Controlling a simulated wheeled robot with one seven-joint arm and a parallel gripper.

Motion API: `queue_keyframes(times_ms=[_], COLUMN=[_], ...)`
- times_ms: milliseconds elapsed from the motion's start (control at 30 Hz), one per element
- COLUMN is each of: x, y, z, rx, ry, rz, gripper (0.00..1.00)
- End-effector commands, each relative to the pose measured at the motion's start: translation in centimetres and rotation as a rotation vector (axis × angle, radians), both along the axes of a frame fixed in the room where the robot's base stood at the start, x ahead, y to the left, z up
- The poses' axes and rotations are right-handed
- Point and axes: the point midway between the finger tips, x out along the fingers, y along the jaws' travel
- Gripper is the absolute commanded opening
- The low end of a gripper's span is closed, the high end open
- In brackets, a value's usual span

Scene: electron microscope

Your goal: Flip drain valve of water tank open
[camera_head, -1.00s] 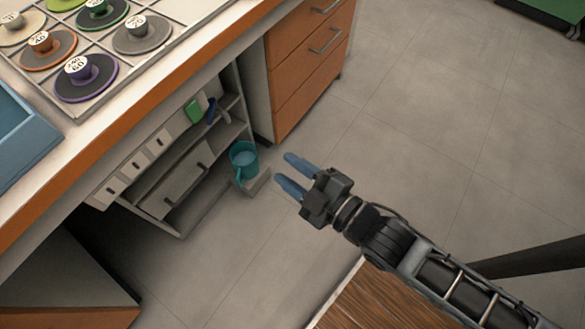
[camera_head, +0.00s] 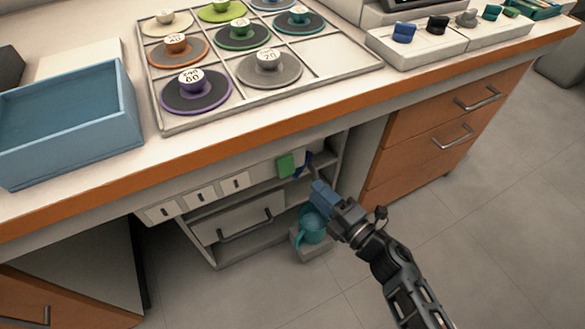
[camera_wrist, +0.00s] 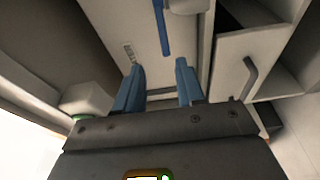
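A thin blue lever (camera_head: 302,163), which looks like the drain valve handle, is on the unit under the counter, right of a green piece (camera_head: 285,165). In the wrist view a long blue bar (camera_wrist: 163,28), likely the same lever, hangs ahead of my fingers, near the line between them. My gripper (camera_head: 318,192) is just below and right of the lever, in front of the unit. In the wrist view its two blue fingers (camera_wrist: 159,68) are apart with nothing between them. The water tank cannot be made out clearly.
A teal mug (camera_head: 312,228) stands on a small ledge below my gripper. A drawer with a dark handle (camera_head: 245,228) is to the left. Orange drawers (camera_head: 420,150) are to the right. The counter edge (camera_head: 240,148) overhangs above. Open floor lies in front.

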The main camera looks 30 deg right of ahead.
Motion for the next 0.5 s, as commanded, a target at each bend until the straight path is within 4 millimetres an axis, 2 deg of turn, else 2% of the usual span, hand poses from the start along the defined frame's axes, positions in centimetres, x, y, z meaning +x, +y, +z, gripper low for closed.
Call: queue_keyframes(times_ms=[67, 233, 500], x=[0.5, 1.9, 5.9], y=[-0.1, 0.3, 1.3], z=[-0.8, -0.9, -0.9], rx=[-0.025, -0.036, -0.036], ry=[0.004, 0.004, 0.004], rz=[0.016, 0.025, 0.023], gripper=[0.38, 0.38, 0.38])
